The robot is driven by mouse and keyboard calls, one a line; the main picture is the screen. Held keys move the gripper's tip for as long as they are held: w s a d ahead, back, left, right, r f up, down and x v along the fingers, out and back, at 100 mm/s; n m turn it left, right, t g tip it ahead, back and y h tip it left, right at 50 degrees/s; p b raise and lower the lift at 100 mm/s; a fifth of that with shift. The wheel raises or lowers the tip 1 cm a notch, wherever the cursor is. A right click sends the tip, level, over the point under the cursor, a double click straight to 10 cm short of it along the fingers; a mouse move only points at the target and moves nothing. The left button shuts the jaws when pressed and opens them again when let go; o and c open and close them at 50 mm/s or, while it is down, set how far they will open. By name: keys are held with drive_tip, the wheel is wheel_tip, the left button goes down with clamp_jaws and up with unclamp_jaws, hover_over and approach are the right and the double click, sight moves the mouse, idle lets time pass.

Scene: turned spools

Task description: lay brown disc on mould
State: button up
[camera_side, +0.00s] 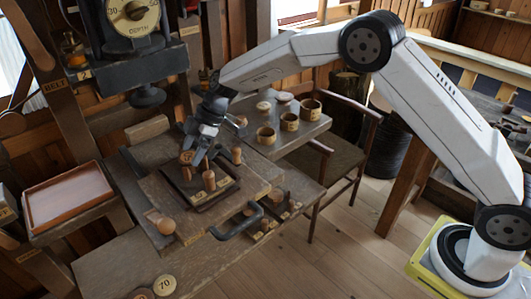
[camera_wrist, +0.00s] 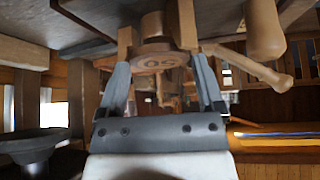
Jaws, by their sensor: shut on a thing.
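My gripper (camera_side: 196,148) is shut on a brown disc (camera_side: 187,157). In the wrist view my gripper (camera_wrist: 160,65) has one finger on each side of the disc (camera_wrist: 158,62), whose face carries markings that look like a number. The mould appears to be the dark square plate (camera_side: 226,187) on the wooden bench, with upright wooden pegs on it. The disc is over the far left part of this plate, close to a peg. I cannot tell whether it touches the plate.
Wooden pegs (camera_side: 209,180) stand close to my gripper. A round-headed wooden piece (camera_side: 160,221) and a dark handle (camera_side: 237,222) are at the bench front. A press (camera_side: 146,95) rises behind left. A shallow tray (camera_side: 68,196) is at left; cups (camera_side: 289,122) stand at right.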

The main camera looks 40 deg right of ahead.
drive_tip(key=shift+s+f, duration=0.25)
drive_tip(key=shift+f, duration=0.3)
drive_tip(key=shift+s+f, duration=0.25)
drive_tip(key=shift+f, duration=0.3)
drive_tip(key=o, duration=0.9)
drive_tip(key=shift+a+r, duration=0.1)
drive_tip(key=shift+r, duration=0.45)
drive_tip(key=shift+d+r, duration=0.2)
drive_tip(key=shift+r, duration=0.15)
drive_tip(key=v, duration=1.1)
drive_tip(key=shift+w+d+r, duration=0.2)
drive_tip(key=shift+w+r, duration=0.1)
drive_tip(key=shift+r, duration=0.05)
drive_tip(key=s+d+f+m+h, duration=0.2)
drive_tip(key=s+d+f+m, duration=0.1)
drive_tip(key=s, duration=0.6)
drive_tip(key=s+d+f+m+h, duration=0.2)
drive_tip(key=s+d+m, duration=0.4)
drive_tip(key=s, duration=0.3)
drive_tip(key=s+d+f+m+t+h, duration=0.1)
drive_tip(key=s+d+f+m, duration=0.3)
drive_tip(key=s, duration=0.6)
drive_tip(key=shift+s+d+f+m+h, duration=0.1)
drive_tip(key=shift+f+m+h, duration=0.2)
drive_tip(key=shift+m, duration=0.35)
drive_tip(key=shift+d+f+m+h, duration=0.1)
drive_tip(key=shift+m+h, duration=0.3)
drive_tip(key=shift+m, duration=0.25)
